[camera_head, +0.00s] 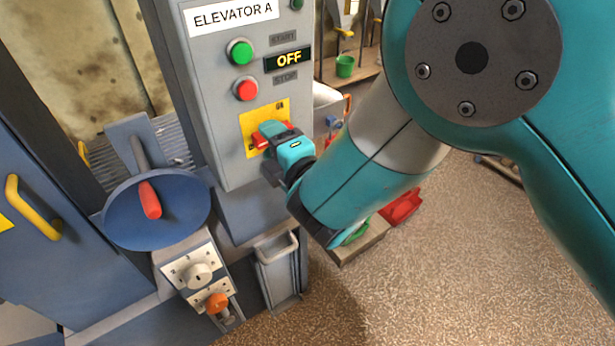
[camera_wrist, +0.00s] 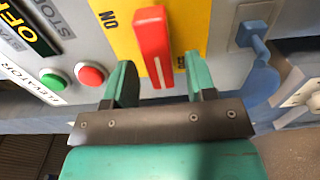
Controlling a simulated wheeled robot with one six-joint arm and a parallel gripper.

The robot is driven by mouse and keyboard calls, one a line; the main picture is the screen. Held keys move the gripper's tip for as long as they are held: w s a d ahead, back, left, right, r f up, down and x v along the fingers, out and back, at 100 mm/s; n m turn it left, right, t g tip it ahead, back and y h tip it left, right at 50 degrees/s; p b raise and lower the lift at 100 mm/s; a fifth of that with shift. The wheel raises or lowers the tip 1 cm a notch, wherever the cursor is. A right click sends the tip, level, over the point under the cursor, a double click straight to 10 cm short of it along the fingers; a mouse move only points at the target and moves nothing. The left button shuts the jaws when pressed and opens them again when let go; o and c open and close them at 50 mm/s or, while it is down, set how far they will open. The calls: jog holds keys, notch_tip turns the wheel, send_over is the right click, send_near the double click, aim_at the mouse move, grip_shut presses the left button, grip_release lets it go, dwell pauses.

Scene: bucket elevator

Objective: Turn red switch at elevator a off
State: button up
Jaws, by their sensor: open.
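The red switch (camera_head: 259,139) is a bar-shaped handle on a yellow plate (camera_head: 248,122) low on the grey panel marked ELEVATOR A. In the wrist view the red switch (camera_wrist: 153,42) has a white line near its end. ON is printed to its left and another label, partly hidden, to its right. My gripper (camera_head: 273,143) is at the switch in the head view and covers part of it. In the wrist view my gripper (camera_wrist: 161,82) is open, one finger on each side of the handle, with visible gaps. I cannot tell whether the handle is at ON or OFF.
Above the switch are a red button (camera_head: 246,89), a green button (camera_head: 241,52) and a display (camera_head: 289,59) reading OFF. The floor at right is mostly clear.

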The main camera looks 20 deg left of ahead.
jog(key=b+v, duration=1.6)
jog(key=shift+s+b, duration=0.15)
jog(key=shift+b, duration=0.15)
jog(key=shift+d, duration=0.1)
jog(key=w+d+f+m+g+h+p, duration=0.1)
jog(key=w+d+f+m+h, duration=0.1)
jog(key=d+m+h, duration=0.35)
jog(key=w+d+f+m+g+h+p, duration=0.2)
jog(key=w+d+m+h, duration=0.1)
jog(key=d+m, duration=0.45)
jog(key=s+d+r+m+g, duration=0.1)
jog(key=s+d+m+g, duration=0.2)
jog(key=s, duration=0.3)
jog(key=s+d+r+m+g+h+p, duration=0.1)
jog(key=s+d+m+g, duration=0.3)
jog(key=s, duration=0.3)
jog(key=shift+s+m+g+p, duration=0.25)
jog(key=shift+m+g, duration=0.25)
jog(key=shift+g, duration=0.3)
